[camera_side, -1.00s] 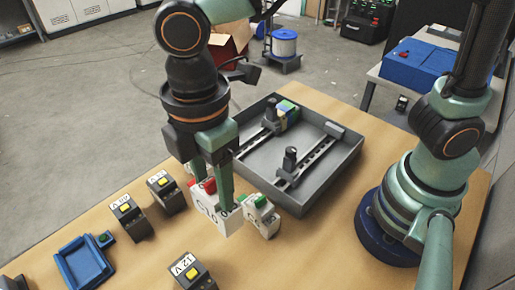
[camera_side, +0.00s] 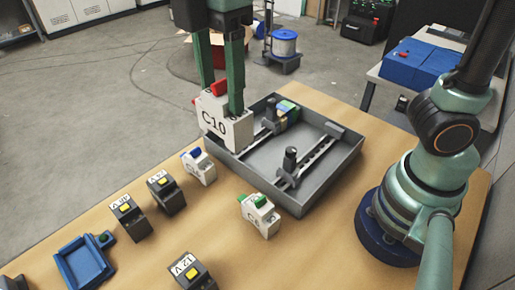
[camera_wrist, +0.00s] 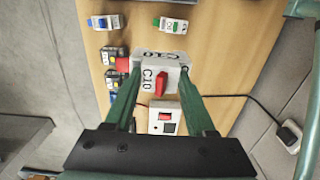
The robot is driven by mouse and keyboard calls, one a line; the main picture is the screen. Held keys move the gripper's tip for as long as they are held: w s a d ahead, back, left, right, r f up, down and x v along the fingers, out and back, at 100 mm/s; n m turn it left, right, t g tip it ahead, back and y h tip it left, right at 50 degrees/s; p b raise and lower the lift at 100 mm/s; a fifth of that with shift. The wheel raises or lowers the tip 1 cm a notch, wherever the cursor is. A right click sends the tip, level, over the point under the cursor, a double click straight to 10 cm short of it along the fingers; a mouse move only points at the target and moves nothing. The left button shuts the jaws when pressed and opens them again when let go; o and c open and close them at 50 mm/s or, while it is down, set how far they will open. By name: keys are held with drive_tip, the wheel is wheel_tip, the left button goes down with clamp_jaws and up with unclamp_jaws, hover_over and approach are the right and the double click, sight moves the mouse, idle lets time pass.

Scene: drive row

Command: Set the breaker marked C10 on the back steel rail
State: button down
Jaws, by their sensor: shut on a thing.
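My gripper (camera_side: 221,104) is shut on the white breaker marked C10 (camera_side: 226,128), which has a red lever. It holds the breaker upright in the air, in front of the left side of the grey tray in the side view. The C10 breaker also shows between the fingers in the wrist view (camera_wrist: 148,77). Two steel rails lie in the tray: one on the left (camera_side: 254,142), partly hidden behind the held breaker, and one on the right (camera_side: 312,159). A green, blue and yellow block (camera_side: 288,113) sits at the far end of the left rail.
The grey tray (camera_side: 341,172) has raised walls, and dark posts stand on its rails. A green-lever breaker (camera_side: 259,215) and a blue-lever breaker (camera_side: 199,167) stand on the table. Several black modules (camera_side: 129,215) and a blue holder (camera_side: 83,262) are at the left.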

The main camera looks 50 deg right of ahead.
drive_tip(key=s+d, duration=0.1)
drive_tip(key=d, duration=2.6)
wheel_tip(320, 180, down, 23)
drive_tip(key=shift+d, duration=0.3)
drive_tip(key=shift+s+f, duration=0.1)
drive_tip(key=shift+f, duration=0.4)
drive_tip(key=shift+c, duration=0.7)
unclamp_jaws()
wheel_tip(320, 180, up, 12)
